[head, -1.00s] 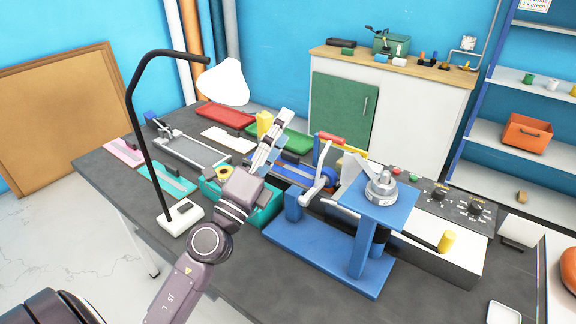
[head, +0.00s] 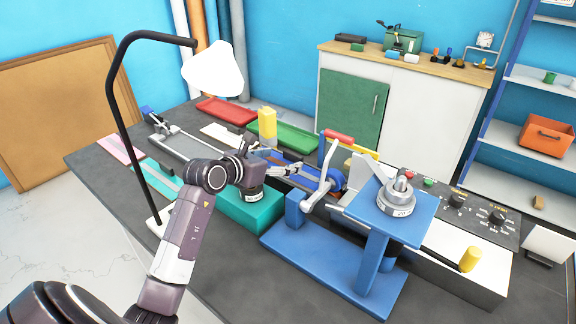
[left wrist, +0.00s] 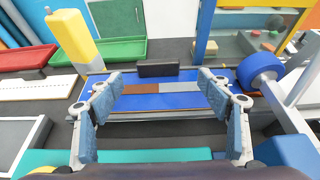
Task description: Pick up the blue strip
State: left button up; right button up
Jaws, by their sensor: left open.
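The blue strip (left wrist: 185,101) lies flat in the left wrist view, with a brown and grey band along its middle. In the head view the left gripper (head: 287,170) reaches over the table, left of the blue press-like stand. My right gripper is not in view.
A yellow post (left wrist: 75,38) stands at the left behind the strip, and a dark block (left wrist: 158,69) sits at its back edge. A blue roller (left wrist: 259,70) is close on the right. A teal box (head: 247,209) is below my wrist. The lamp (head: 212,72) stands left.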

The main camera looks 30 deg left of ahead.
aim_at(291, 156)
pick_arm(q)
jog(key=x, duration=0.5)
jog(key=shift+a+p, duration=0.1)
jog(key=shift+p, duration=0.3)
jog(key=c, duration=1.5)
jog(key=shift+c, duration=0.6)
jog(key=shift+a+r, duration=0.1)
jog(key=shift+r, duration=0.05)
